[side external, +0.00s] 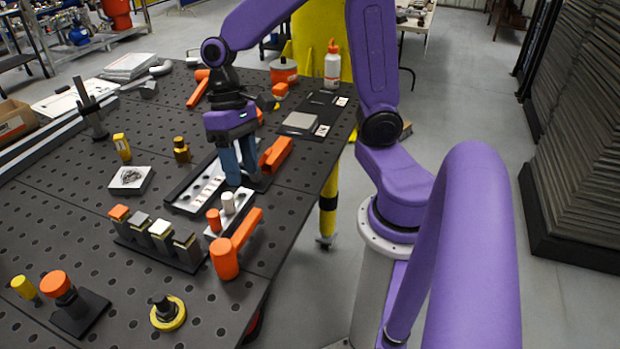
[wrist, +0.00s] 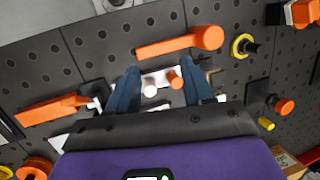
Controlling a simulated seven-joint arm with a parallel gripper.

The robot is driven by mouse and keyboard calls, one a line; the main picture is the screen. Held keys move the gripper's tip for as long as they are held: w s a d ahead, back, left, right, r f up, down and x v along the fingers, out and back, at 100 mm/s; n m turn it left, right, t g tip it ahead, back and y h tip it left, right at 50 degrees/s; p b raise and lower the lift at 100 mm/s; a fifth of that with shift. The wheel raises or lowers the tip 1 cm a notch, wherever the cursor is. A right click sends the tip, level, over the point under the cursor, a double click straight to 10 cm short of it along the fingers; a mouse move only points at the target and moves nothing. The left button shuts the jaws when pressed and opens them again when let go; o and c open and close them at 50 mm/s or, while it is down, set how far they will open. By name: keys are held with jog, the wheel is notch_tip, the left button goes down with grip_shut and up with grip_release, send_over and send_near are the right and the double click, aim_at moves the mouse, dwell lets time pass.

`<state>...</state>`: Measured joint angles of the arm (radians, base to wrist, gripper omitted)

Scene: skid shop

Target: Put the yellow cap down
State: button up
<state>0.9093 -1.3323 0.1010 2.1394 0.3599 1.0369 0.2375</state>
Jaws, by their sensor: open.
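My gripper (side external: 241,177) is open, its blue fingers pointing down over the table beside the long grey tray (side external: 188,205). In the wrist view, a white block (wrist: 160,76) with a white and an orange peg shows between the open fingers; nothing is gripped. Two yellow pieces could be the yellow cap, and I cannot tell which. A small yellow cylinder (side external: 22,286) is at the front left beside an orange-knobbed black stand (side external: 75,318); it also shows in the wrist view (wrist: 266,124). A yellow ring (side external: 178,321) surrounds a black knob near the front edge. Both are far from my gripper.
An orange toggle clamp (side external: 225,260) lies near the white block, and another orange handle (side external: 276,155) is beside my fingers. A black rack (side external: 175,255) holds several blocks. A white squeeze bottle (side external: 332,68) stands at the back. Bare perforated table (side external: 110,285) lies at the front.

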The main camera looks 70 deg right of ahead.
jog(key=s+n+t+h, duration=0.2)
jog(key=s+n, duration=1)
jog(key=s, duration=0.1)
jog(key=shift+s+d+n+t, duration=0.15)
jog(key=shift+d+n+t, duration=0.05)
jog(key=shift+n+t, duration=0.2)
